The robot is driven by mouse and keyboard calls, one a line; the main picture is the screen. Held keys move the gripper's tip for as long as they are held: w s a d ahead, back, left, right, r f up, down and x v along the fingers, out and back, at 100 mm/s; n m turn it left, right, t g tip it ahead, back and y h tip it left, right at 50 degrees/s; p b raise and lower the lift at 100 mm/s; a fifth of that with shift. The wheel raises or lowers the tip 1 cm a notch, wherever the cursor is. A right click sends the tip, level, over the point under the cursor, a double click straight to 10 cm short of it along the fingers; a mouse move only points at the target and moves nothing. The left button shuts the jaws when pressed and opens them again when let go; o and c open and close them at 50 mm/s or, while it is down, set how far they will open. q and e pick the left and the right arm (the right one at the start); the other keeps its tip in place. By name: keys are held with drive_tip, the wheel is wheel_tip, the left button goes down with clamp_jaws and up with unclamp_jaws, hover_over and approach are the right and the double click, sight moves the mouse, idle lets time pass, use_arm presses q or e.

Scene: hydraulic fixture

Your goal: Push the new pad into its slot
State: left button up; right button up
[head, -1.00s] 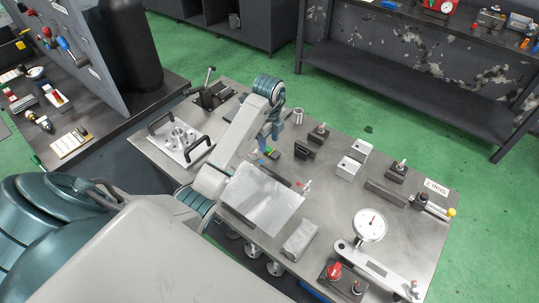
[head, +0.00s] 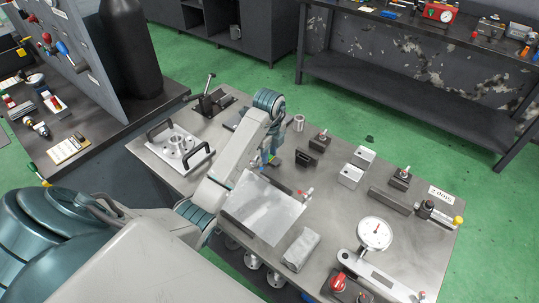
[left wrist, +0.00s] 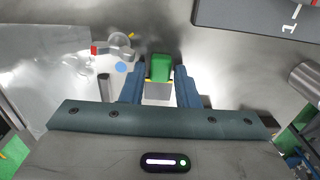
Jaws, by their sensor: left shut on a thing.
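My left gripper (head: 268,160) points down over the middle of the table, just beyond the pale sheet. In the left wrist view its two blue fingers (left wrist: 160,88) are shut on a small green pad (left wrist: 163,68) with a grey block-like part at the near end. Yellow and black bits show beside the pad. In the head view the fingers mostly hide the pad. I cannot make out the slot clearly, nor tell whether the pad touches anything. My right gripper is not in view.
The pale metal sheet (head: 264,208) lies close in front of the gripper. A dark block (head: 306,158) stands to its right, and a handled plate (head: 166,150) lies left. A dial gauge (head: 374,234) and grey block (head: 301,249) are nearer.

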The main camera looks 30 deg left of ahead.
use_arm(q)
drive_tip(key=shift+r+p, duration=0.4)
drive_tip(key=shift+r, duration=0.05)
drive_tip(key=r+p, duration=0.1)
drive_tip(key=s+r+p, duration=0.1)
drive_tip(key=r+p, duration=0.1)
drive_tip(key=shift+p, duration=0.3)
drive_tip(key=s, duration=0.2)
drive_tip(key=s+p, duration=0.1)
drive_tip(key=s, duration=0.2)
drive_tip(key=s+p, duration=0.1)
drive_tip(key=s, duration=0.1)
drive_tip(key=shift+s+r, duration=0.25)
drive_tip(key=shift+r, duration=0.1)
drive_tip(key=s, duration=0.6)
drive_tip(key=shift+r, duration=0.1)
drive_tip(key=shift+s, duration=0.65)
drive_tip(key=shift+s+r, duration=0.1)
